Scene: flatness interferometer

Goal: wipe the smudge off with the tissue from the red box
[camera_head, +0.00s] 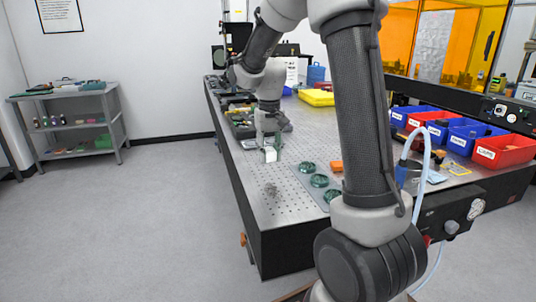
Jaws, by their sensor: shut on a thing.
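My gripper (270,148) points down over the left part of the perforated metal table (285,212). It is shut on a small white piece (270,156), which looks like the tissue. The piece is low, at or just above the table; I cannot tell if it touches. A grey, patchy smudge (271,190) is on the table nearer to me, a short way from the white piece. A red box (505,151) with a white label stands at the right, and another red box (426,117) stands farther back among blue ones. The labels are too small to read surely.
Several dark green discs (319,181) lie on a grey plate just right of the smudge. An orange block (336,166) and a yellow tray (316,97) lie beyond. Blue bins (470,137) line the right. My arm hides part of the table's right side.

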